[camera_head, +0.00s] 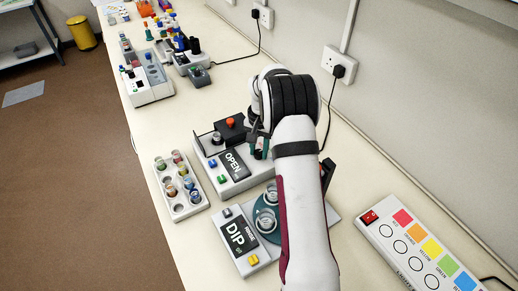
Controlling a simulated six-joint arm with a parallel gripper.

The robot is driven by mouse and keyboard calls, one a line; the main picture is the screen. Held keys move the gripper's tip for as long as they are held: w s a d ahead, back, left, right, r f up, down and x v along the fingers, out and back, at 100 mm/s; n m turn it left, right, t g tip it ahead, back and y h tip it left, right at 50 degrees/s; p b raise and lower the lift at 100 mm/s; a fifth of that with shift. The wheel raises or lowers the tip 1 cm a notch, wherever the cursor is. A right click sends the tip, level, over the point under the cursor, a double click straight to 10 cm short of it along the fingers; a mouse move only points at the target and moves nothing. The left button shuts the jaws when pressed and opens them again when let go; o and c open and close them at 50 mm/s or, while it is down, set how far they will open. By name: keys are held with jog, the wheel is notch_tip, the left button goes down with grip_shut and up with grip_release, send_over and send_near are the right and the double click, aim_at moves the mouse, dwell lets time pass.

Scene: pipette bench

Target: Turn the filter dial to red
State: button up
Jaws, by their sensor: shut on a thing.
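My gripper (261,148) is pointed down at the right rear of the grey device with the OPEN display (234,163). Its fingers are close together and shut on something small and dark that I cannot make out. My wrist and forearm cover much of this spot. I cannot pick out the filter dial for certain. A white panel (378,212) at the lower right has a column of circles beside colour swatches; its red swatch (402,217) is at the top, near a red switch (370,217).
A device with a DIP display (237,232) and round glass vessels stands in front, partly under my arm. A white rack (181,188) of small vials is to the left. More equipment (148,80) stands farther back. The bench between is clear; the wall is at right.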

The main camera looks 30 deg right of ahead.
grip_shut()
jog(key=n, duration=0.3)
jog(key=shift+n, duration=0.3)
jog(key=shift+d+n, duration=0.1)
jog(key=shift+n, duration=1.9)
jog(key=shift+w+n, duration=0.1)
jog(key=shift+n, duration=0.2)
jog(key=o, duration=1)
grip_release()
jog(key=shift+c, duration=0.2)
